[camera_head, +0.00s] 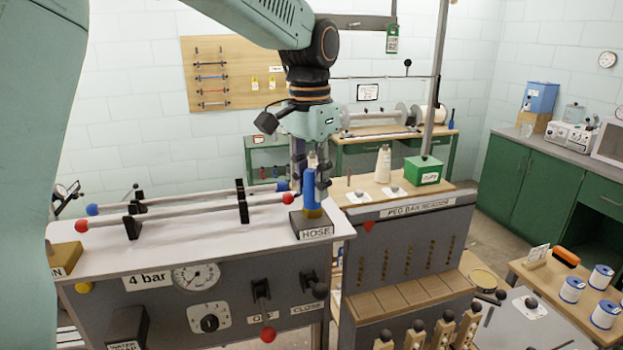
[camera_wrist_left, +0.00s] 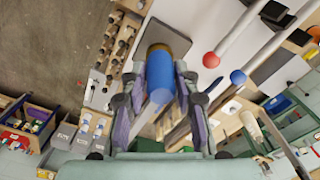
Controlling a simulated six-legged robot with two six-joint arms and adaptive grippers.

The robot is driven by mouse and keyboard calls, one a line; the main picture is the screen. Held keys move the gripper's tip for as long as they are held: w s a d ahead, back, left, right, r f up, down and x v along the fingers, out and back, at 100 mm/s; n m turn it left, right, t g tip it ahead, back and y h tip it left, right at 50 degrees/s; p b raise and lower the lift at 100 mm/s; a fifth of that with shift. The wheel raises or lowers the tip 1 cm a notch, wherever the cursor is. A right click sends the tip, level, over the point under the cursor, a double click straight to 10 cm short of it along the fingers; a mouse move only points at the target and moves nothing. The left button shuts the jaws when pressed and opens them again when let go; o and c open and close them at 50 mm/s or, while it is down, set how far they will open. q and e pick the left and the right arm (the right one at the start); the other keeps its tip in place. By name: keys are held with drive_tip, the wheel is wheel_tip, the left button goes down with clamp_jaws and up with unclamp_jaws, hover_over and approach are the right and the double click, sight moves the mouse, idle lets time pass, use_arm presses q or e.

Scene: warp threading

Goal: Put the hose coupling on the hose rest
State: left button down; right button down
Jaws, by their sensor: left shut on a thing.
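The hose coupling (camera_head: 309,187) is a blue upright cylinder with a brass lower end, at the right end of the grey-white bench. My left gripper (camera_head: 311,178) points down and is shut on its upper part. The hose rest (camera_head: 312,228) is a dark block labelled HOSE at the bench's front right corner. The brass end is at the top of the rest; I cannot tell whether it touches or hangs just above. In the left wrist view the blue coupling (camera_wrist_left: 160,72) lies between the two fingers. My right gripper is not in view.
Two long bars with red and blue knobs (camera_head: 185,210) lie in black holders left of the rest. The bench front carries a gauge (camera_head: 196,276) and levers. The peg bar reacher stand (camera_head: 415,215) is close on the right, with a white bottle (camera_head: 383,165).

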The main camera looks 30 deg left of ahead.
use_arm(q)
drive_tip(key=c, duration=1.4)
unclamp_jaws()
drive_tip(key=shift+c, duration=0.2)
drive_tip(key=o, duration=0.3)
drive_tip(key=shift+s+a, duration=0.1)
drive_tip(key=shift+a, duration=0.1)
drive_tip(key=shift+o, duration=1.1)
drive_tip(key=shift+d, duration=0.15)
wheel_tip(320, 180, up, 12)
